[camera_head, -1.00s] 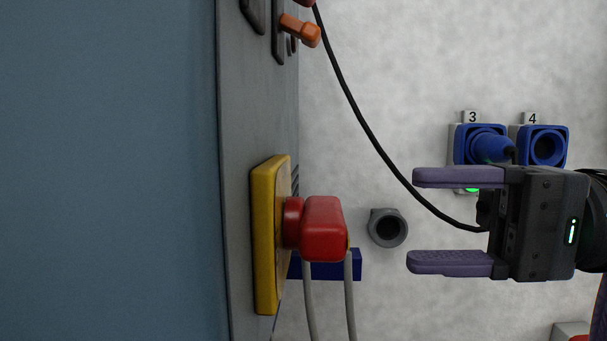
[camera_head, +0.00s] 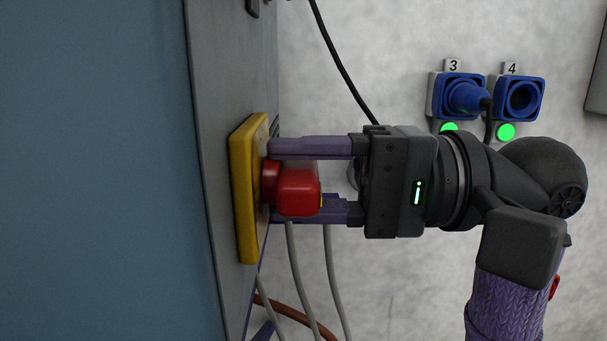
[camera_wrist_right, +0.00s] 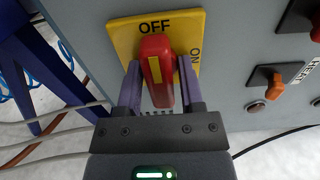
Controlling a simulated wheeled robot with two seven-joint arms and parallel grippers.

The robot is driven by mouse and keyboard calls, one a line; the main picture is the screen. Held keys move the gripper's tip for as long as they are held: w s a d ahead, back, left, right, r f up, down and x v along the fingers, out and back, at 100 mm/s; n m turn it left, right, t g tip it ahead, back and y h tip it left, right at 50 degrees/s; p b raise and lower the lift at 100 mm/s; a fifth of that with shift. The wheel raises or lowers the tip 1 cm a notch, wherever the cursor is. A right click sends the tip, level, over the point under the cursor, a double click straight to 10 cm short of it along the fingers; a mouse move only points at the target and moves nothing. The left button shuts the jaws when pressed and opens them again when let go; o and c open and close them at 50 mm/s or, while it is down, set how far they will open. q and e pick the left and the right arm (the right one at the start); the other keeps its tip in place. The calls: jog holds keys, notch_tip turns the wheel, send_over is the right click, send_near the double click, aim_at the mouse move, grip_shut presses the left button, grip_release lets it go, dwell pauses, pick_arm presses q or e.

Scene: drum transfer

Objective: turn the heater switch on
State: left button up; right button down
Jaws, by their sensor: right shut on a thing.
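The heater switch is a red knob (camera_head: 298,190) on a yellow plate (camera_head: 246,190) fixed to a grey cabinet face. In the right wrist view the red knob (camera_wrist_right: 156,72) has a yellow stripe and its upper end is at the OFF label (camera_wrist_right: 155,26). The ON label (camera_wrist_right: 195,57) is on the plate's right side. My right gripper (camera_head: 272,183) is shut on the red knob, one purple finger on each side of it. The fingers also flank it in the right wrist view (camera_wrist_right: 157,88). My left gripper is in neither view.
Blue sockets numbered 3 (camera_head: 462,97) and 4 (camera_head: 520,98) are on the wall at the right, with green lights below. A black cable (camera_head: 345,65) and grey cables (camera_head: 335,280) hang near my right arm. An orange lever (camera_wrist_right: 275,85) is on the cabinet beside the plate.

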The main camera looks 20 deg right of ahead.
jog(key=shift+f+m, duration=0.1)
jog(key=shift+m, duration=0.2)
jog(key=m+b, duration=0.1)
jog(key=m, duration=0.1)
jog(key=shift+m, duration=0.4)
jog(key=m+b, duration=0.1)
jog(key=m, duration=0.8)
jog(key=shift+b, duration=0.4)
jog(key=m, duration=0.5)
jog(key=shift+m, duration=0.4)
jog(key=shift+c, duration=2.2)
grip_release()
